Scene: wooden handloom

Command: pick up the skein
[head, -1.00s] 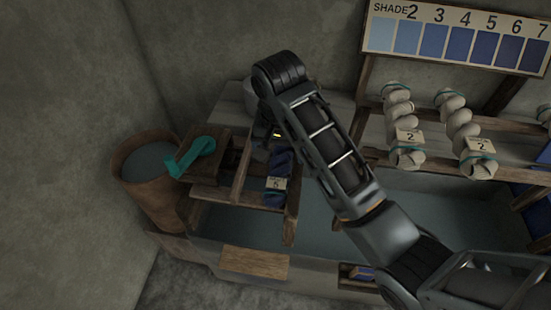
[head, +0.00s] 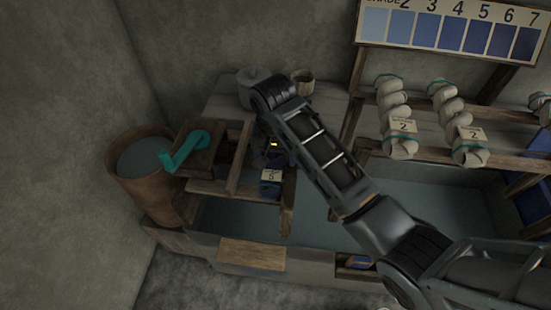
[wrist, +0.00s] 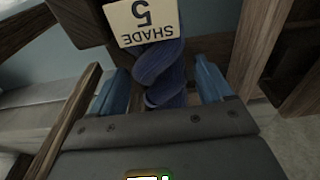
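A dark blue twisted skein (head: 269,191) with a cream tag reading 5 hangs at the wooden frame over the vat. In the wrist view the skein (wrist: 160,82) stands in the middle, its tag reading "SHADE 5" upside down. My gripper (wrist: 161,68) is open, with one blue finger on each side of the skein. A gap shows between the skein and each finger. In the head view my gripper (head: 269,150) is just above the tag and mostly hidden by my arm.
A wooden frame (head: 240,170) surrounds the skein closely. A teal crank (head: 185,150) on a wooden block and a brown bucket (head: 142,175) stand to the left. Pale skeins (head: 394,110) hang at right below the shade board (head: 450,27). The vat's liquid (head: 325,222) is open below.

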